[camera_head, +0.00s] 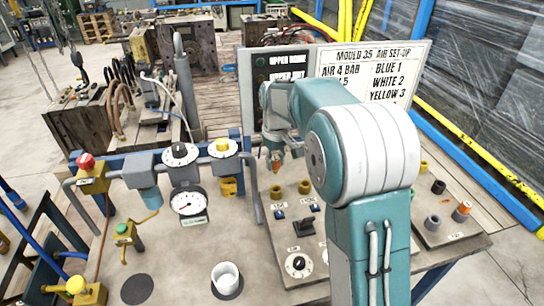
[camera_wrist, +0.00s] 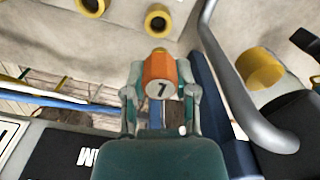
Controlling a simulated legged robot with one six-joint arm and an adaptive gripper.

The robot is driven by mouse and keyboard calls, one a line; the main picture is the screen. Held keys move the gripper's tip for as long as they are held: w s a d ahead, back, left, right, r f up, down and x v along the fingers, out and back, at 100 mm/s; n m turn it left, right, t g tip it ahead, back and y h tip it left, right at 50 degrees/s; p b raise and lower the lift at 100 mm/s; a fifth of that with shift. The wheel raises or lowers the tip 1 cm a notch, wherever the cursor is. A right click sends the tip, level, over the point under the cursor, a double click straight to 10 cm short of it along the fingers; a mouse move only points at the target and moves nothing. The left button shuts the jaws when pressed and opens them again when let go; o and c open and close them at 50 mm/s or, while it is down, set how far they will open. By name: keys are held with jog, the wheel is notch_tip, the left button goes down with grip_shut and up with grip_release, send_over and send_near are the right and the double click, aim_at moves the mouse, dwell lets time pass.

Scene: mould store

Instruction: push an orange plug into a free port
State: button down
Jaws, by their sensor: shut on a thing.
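My gripper (camera_wrist: 161,100) is shut on an orange plug (camera_wrist: 160,72) marked with a dark 7 or 1 on a pale disc. In the head view the plug (camera_head: 275,165) hangs under my gripper (camera_head: 275,152), above the bench and apart from the ports. Two yellow-rimmed ports (camera_head: 276,191) (camera_head: 304,187) stand near it on the panel; in the wrist view a hollow yellow port (camera_wrist: 158,18) lies just beyond the plug, with another (camera_wrist: 92,6) to its left. Both look empty there. Another orange-and-white plug (camera_head: 462,210) stands at the right. My arm hides part of the panel.
A sign board (camera_head: 340,75) stands behind my arm. Grey pipework with a gauge (camera_head: 189,202) and valves is left of the panel. A white cup (camera_head: 227,278) sits in front. Dark and grey ports (camera_head: 432,222) stand at the right.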

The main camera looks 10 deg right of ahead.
aim_at(274, 171)
jog(key=shift+w+d+f, duration=0.1)
jog(key=shift+d+f, duration=0.05)
jog(key=shift+d, duration=0.2)
jog(key=shift+d+f, duration=0.15)
jog(key=shift+f, duration=0.4)
jog(key=shift+a+f, duration=0.35)
jog(key=shift+f, duration=0.35)
jog(key=shift+a+f, duration=0.35)
jog(key=shift+f, duration=0.35)
jog(key=shift+d+f, duration=0.45)
jog(key=shift+f, duration=0.35)
jog(key=shift+a, duration=0.3)
jog(key=shift+d, duration=0.35)
jog(key=shift+a+f, duration=0.1)
jog(key=shift+a, duration=0.15)
